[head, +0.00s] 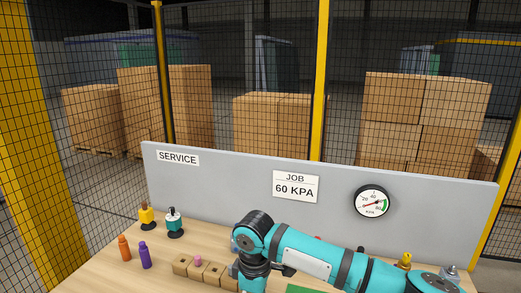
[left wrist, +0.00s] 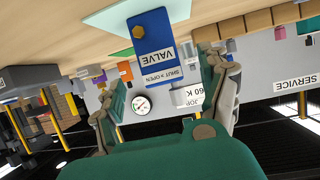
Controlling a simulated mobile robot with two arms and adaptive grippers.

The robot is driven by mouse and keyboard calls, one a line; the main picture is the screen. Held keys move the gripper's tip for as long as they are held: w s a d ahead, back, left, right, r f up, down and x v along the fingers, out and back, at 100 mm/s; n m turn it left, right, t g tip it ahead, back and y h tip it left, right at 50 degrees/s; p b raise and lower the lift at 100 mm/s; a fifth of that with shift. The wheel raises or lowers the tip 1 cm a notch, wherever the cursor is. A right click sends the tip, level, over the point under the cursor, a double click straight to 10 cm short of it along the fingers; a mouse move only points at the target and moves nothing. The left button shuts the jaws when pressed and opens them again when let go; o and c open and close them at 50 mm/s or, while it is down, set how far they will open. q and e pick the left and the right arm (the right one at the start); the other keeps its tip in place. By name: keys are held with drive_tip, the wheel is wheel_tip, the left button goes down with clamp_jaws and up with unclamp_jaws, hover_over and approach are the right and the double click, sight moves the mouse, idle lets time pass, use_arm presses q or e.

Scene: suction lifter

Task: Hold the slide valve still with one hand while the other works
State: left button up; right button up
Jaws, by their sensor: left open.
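The slide valve (left wrist: 155,62) is a blue plate marked VALVE and SHUT > OPEN, with a small dark knob (left wrist: 138,32). It appears upside down in the left wrist view, on or beside a pale green mat (left wrist: 100,18). My left gripper (left wrist: 162,78) is open, its two fingers apart with the valve beyond and between them; I cannot tell whether either touches it. In the head view a teal arm of mine crosses the lower right and hides the valve. My right gripper is not identifiable.
A grey panel (head: 230,185) behind the wooden table (head: 105,262) carries a JOB 60 KPA card (head: 296,187) and a round gauge (head: 373,202).

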use_arm(q)
drive_tip(key=o, duration=0.5)
drive_tip(key=shift+c, duration=0.2)
